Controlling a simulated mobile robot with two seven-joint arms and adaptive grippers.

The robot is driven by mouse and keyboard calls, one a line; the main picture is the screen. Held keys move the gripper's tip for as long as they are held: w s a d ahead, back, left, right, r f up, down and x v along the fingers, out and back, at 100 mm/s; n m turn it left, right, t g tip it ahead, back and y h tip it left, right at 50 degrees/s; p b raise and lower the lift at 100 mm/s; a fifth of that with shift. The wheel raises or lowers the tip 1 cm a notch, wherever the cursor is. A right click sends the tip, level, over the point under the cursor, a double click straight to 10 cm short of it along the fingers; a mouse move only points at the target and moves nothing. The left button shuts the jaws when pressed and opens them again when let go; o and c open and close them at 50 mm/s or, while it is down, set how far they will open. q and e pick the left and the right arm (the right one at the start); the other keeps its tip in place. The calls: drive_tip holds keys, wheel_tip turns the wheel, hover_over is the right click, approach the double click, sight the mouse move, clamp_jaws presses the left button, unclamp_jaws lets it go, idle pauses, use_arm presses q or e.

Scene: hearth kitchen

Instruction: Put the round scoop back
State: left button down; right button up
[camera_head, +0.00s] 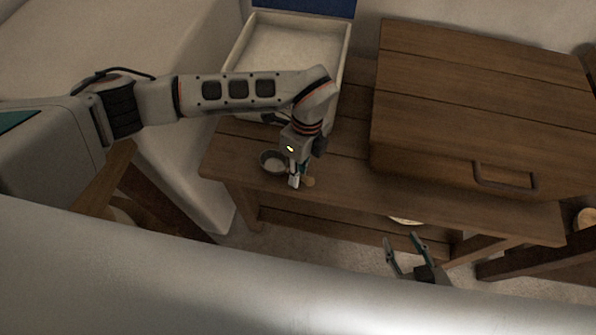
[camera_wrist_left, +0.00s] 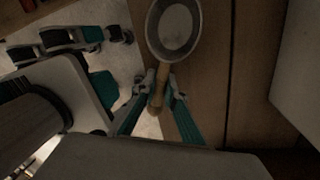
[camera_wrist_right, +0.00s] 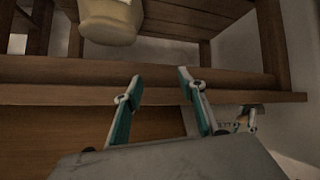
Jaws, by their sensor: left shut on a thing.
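The round scoop (camera_head: 271,160) has a grey metal bowl and a short wooden handle. It is at the front left corner of the wooden table (camera_head: 340,190), and I cannot tell whether it touches the top. In the left wrist view the scoop's bowl (camera_wrist_left: 175,28) points away from my left gripper. My left gripper (camera_head: 299,180) is shut on the scoop's handle; its fingertips (camera_wrist_left: 162,90) sit on either side of it. My right gripper (camera_head: 405,243) is open and empty, low in front of the table; it also shows in the right wrist view (camera_wrist_right: 160,85).
A pale open tray (camera_head: 345,55) stands at the back left of the table. A large wooden box with a handle (camera_head: 480,100) fills the table's right side. A pale rounded container (camera_wrist_right: 110,20) is beyond my right gripper. A strip of tabletop before the box is clear.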

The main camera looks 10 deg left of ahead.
use_arm(q)
drive_tip(key=shift+r, duration=0.15)
use_arm(e)
drive_tip(key=shift+w+r, duration=0.1)
drive_tip(key=shift+w, duration=0.1)
use_arm(q)
drive_tip(key=c, duration=2.2)
unclamp_jaws()
drive_tip(key=shift+o, duration=0.6)
drive_tip(key=p+v, duration=0.2)
drive_tip(key=v, duration=1)
use_arm(e)
drive_tip(key=shift+s+r, duration=0.25)
drive_tip(key=shift+s, duration=0.15)
use_arm(q)
drive_tip(key=shift+s+d, duration=0.1)
